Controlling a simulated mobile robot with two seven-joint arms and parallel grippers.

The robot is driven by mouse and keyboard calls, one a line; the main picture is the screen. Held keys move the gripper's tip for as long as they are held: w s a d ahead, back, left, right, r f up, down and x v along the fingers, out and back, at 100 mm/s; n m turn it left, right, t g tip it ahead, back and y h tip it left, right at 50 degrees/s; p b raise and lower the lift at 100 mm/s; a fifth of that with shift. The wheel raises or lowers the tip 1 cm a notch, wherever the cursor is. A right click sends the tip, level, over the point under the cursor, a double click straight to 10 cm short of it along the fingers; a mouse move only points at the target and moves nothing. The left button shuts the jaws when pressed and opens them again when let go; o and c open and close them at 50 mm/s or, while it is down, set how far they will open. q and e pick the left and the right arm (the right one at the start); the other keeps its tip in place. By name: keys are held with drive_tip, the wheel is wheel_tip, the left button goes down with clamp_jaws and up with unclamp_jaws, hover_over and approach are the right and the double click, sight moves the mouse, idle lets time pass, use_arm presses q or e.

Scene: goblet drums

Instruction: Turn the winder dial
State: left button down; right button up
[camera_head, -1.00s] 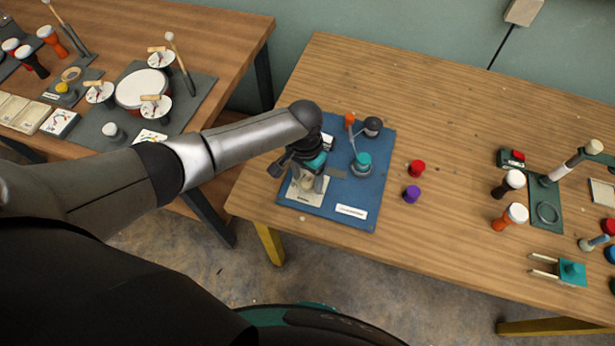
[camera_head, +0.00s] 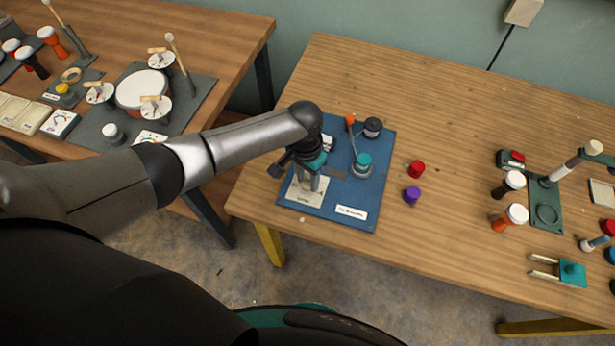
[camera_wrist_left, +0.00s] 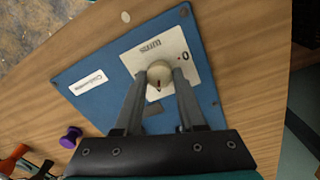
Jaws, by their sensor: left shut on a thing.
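The winder dial (camera_wrist_left: 159,75) is a round cream knob with a dark red mark, on a cream plate (camera_wrist_left: 183,47) with printed lettering. The plate is fixed to a blue board (camera_head: 350,193) on the wooden table. In the left wrist view my left gripper (camera_wrist_left: 160,80) has one finger on each side of the dial and is shut on it. In the head view my left gripper (camera_head: 307,178) comes down over the plate at the board's left side and hides most of the dial. My right gripper is not in view.
On the same board stand a teal-topped post (camera_head: 362,162) and a dark round piece (camera_head: 372,127). A red knob (camera_head: 417,169) and a purple knob (camera_head: 412,195) lie right of the board. Small drums (camera_head: 515,180) stand farther right; bare table lies between.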

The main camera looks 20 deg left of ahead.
use_arm(q)
drive_tip(key=m+p, duration=0.1)
drive_tip(key=m, duration=0.1)
drive_tip(key=shift+r+m, duration=0.1)
drive_tip(key=shift+m, duration=0.3)
drive_tip(key=m, duration=0.2)
drive_tip(key=shift+d+m+p, duration=0.1)
drive_tip(key=shift+m+p, duration=0.3)
drive_tip(key=m, duration=0.6)
drive_tip(key=c, duration=0.5)
unclamp_jaws()
